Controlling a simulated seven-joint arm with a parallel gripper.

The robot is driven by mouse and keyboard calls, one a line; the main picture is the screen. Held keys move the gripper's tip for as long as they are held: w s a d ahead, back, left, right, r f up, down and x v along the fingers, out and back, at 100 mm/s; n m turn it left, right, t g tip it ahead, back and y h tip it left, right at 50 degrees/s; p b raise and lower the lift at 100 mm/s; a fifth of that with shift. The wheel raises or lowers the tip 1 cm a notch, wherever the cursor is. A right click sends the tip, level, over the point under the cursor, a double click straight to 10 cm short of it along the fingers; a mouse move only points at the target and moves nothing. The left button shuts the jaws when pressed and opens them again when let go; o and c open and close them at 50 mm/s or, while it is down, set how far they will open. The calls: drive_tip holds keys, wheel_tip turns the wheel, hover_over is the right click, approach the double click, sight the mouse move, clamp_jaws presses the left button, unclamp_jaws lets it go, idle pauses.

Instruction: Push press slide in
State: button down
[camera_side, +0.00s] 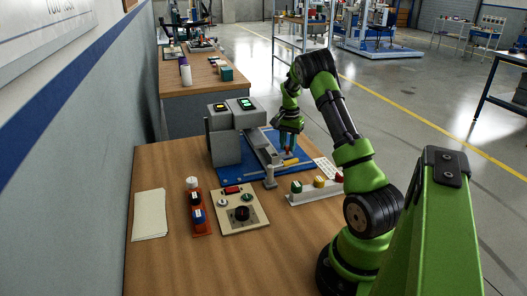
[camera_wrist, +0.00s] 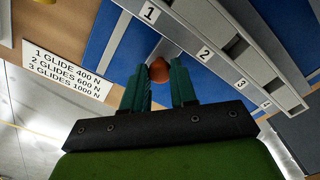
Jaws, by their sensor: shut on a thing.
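The press (camera_side: 228,150) is a grey machine on a blue base plate (camera_side: 228,176). A light grey rail (camera_side: 258,147) runs along its right side; in the wrist view the rail (camera_wrist: 222,52) carries labels 1 to 4. My gripper (camera_side: 288,150) reaches down over the right part of the blue plate, beside the rail. In the wrist view my gripper (camera_wrist: 159,80) has its teal fingers on either side of an orange-brown round knob (camera_wrist: 159,70), shut on it. The knob is near the rail, between labels 1 and 2. What it joins to is mostly hidden.
A label plate (camera_wrist: 67,72) lists glides and loads. A control panel (camera_side: 241,209), an orange rack (camera_side: 198,214), a paper sheet (camera_side: 149,214) and a grey holder with coloured pieces (camera_side: 316,191) stand on the wooden table. The table's front left is clear.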

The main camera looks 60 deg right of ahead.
drive_tip(key=shift+w+a, duration=0.4)
drive_tip(key=shift+w, duration=0.1)
drive_tip(key=c, duration=0.9)
unclamp_jaws()
drive_tip(key=shift+s, duration=0.1)
wheel_tip(320, 180, up, 17)
